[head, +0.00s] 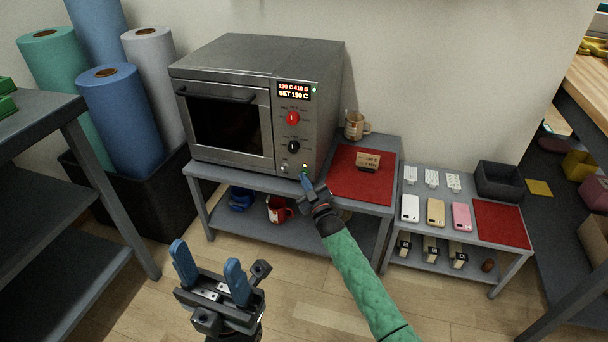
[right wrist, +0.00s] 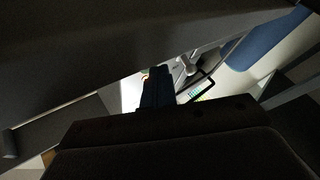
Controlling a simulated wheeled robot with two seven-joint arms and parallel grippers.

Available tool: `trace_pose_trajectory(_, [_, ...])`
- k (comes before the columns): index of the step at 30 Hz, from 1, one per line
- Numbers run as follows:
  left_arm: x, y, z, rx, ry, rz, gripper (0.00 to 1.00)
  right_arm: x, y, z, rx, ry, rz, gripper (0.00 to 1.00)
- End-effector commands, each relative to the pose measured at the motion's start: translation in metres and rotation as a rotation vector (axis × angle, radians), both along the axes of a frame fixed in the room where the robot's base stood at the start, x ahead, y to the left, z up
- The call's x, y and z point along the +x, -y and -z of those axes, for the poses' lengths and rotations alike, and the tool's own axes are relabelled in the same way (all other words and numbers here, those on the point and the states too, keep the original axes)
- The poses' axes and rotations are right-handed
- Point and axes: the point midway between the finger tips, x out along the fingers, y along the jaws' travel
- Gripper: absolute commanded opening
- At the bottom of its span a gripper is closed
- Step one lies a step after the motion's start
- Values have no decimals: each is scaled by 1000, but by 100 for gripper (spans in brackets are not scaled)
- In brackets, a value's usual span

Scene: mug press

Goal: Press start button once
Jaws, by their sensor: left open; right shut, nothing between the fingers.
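The grey metal oven (head: 255,105) stands on a grey table, its door closed. Its lit display (head: 294,91) reads a temperature and a set value. Below are a red knob (head: 292,118) and a black knob (head: 293,146). Small lit buttons (head: 304,166) sit at the panel's lower edge. My left gripper (head: 207,262) is open and empty above the floor.
A lower table (head: 416,182) holds several phones and a dark bin (head: 498,180). Rolls (head: 119,113) stand at left. A red mug (head: 277,209) is on the shelf below.

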Motion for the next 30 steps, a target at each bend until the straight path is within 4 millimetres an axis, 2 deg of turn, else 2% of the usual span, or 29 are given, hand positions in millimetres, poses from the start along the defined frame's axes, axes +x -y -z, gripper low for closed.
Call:
trace_pose_trajectory(12, [0, 0, -10, 5, 0, 2, 54, -15, -5, 0, 0, -1, 0, 0])
trace_pose_trajectory(23, [1, 0, -11, -1, -1, -1, 54, -17, -5, 0, 0, -1, 0, 0])
trace_pose_trajectory(30, [0, 0, -21, 1, -1, 0, 54, -30, -10, -2, 1, -1, 0, 0])
